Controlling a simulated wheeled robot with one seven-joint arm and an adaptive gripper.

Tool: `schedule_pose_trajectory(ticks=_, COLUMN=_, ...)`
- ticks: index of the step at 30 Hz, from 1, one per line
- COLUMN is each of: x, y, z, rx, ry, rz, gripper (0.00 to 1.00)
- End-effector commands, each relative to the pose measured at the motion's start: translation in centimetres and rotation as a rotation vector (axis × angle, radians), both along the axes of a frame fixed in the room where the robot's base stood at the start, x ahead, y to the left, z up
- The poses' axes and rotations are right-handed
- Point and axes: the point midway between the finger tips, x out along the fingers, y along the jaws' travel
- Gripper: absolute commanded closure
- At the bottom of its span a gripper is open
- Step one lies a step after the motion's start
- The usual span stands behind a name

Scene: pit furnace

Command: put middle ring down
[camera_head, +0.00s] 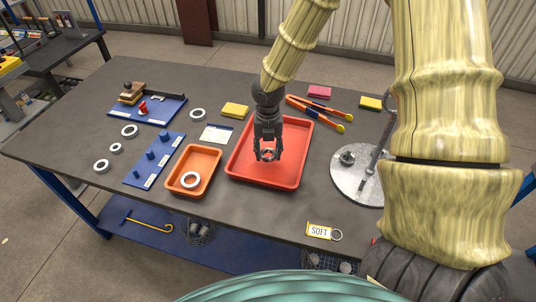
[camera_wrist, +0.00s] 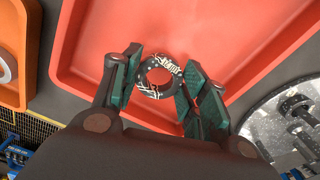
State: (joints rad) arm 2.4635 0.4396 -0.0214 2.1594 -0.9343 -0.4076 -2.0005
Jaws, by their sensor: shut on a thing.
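My gripper (camera_head: 267,154) is over the red tray (camera_head: 240,174) and is shut on a dark ring. In the wrist view the dark ring (camera_wrist: 159,76) with pale markings sits between the green finger pads of my gripper (camera_wrist: 157,88). The ring is above or close to the tray floor; I cannot tell whether it touches. Part of the ring is hidden by the fingers in the head view.
Several light rings, such as one (camera_head: 129,131), lie at the table's left. A blue peg board (camera_head: 150,165) stands beside the orange tray. Orange-handled tongs (camera_head: 318,108) lie behind the red tray. A round metal plate (camera_head: 345,185) with a post is to the right. A SOFT label (camera_head: 319,231) lies near the front.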

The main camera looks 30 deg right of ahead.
Motion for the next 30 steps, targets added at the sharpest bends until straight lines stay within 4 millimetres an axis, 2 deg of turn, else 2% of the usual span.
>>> schedule_pose_trajectory(ticks=5, x=0.1, y=0.0, z=-0.6, rx=-0.001, ry=0.001, rz=0.001, gripper=0.85)
schedule_pose_trajectory(ticks=15, x=0.0, y=0.0, z=-3.4, rx=-0.001, ry=0.001, rz=0.001, gripper=0.85)
schedule_pose_trajectory(ticks=27, x=0.1, y=0.0, z=-3.8, rx=0.000, ry=-0.001, rz=0.002, gripper=0.85)
schedule_pose_trajectory(ticks=28, x=0.1, y=0.0, z=-3.8, rx=0.000, ry=-0.001, rz=0.001, gripper=0.53)
schedule_pose_trajectory(ticks=30, x=0.1, y=0.0, z=-3.8, rx=0.000, ry=-0.001, rz=0.001, gripper=0.40)
